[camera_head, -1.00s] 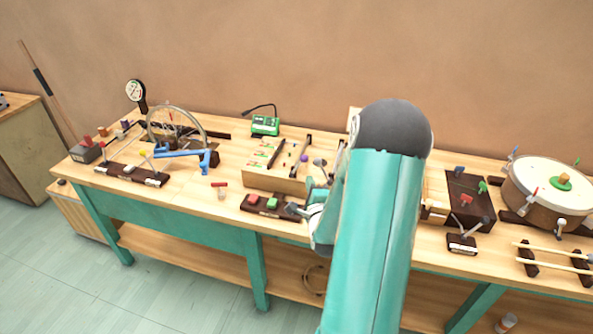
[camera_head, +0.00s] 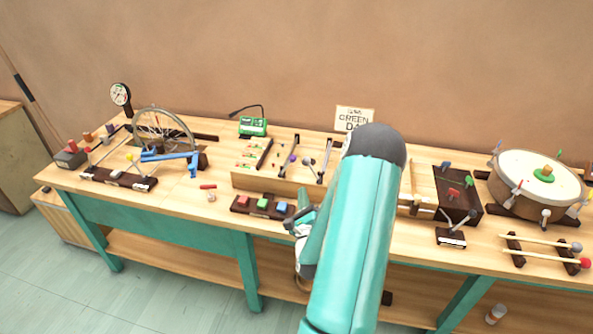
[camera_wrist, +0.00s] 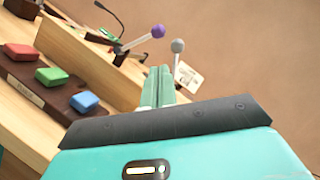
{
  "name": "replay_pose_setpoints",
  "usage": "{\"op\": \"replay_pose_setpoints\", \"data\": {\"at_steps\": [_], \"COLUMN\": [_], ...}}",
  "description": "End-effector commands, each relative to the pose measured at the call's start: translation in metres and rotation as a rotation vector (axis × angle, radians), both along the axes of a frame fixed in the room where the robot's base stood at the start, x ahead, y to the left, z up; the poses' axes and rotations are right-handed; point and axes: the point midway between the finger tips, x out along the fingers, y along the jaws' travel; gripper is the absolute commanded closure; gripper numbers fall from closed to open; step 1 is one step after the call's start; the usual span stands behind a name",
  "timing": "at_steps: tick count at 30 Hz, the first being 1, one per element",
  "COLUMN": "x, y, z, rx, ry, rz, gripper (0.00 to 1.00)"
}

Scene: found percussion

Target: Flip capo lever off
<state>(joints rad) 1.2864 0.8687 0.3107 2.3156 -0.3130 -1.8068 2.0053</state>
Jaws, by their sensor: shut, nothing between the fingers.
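A long wooden box (camera_head: 270,182) stands at the middle of the bench. Two levers rise from it: one with a purple knob (camera_wrist: 158,31) and one with a grey knob (camera_wrist: 178,46), both in the wrist view. I read no label that says which lever is the capo. My gripper (camera_wrist: 158,75) is shut and empty; its fingers point toward the box, in front of the levers and apart from the purple knob. In the head view my gripper (camera_head: 292,224) is at the bench's front edge, partly hidden by my arm.
A dark block with red (camera_wrist: 21,51), green (camera_wrist: 50,76) and blue (camera_wrist: 85,102) buttons lies left of my gripper. A wheel with a blue clamp-like part (camera_head: 170,156) stands at left. A drum (camera_head: 538,180), mallets (camera_head: 545,250) and another lever (camera_head: 452,237) are at right.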

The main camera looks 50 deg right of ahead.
Motion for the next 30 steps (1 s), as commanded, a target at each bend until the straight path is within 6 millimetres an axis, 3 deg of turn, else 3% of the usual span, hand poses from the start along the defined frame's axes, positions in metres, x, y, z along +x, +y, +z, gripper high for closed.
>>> {"op": "replay_pose_setpoints", "data": {"at_steps": [7,21,30], "x": [0.011,0.063,0.068], "y": [-0.011,-0.064,-0.069], "z": [0.005,0.026,0.028], "rx": [-0.003,-0.002,-0.001], "ry": [0.0,0.001,0.002], "rz": [-0.001,0.003,0.002], "gripper": [1.0,1.0,1.0]}}
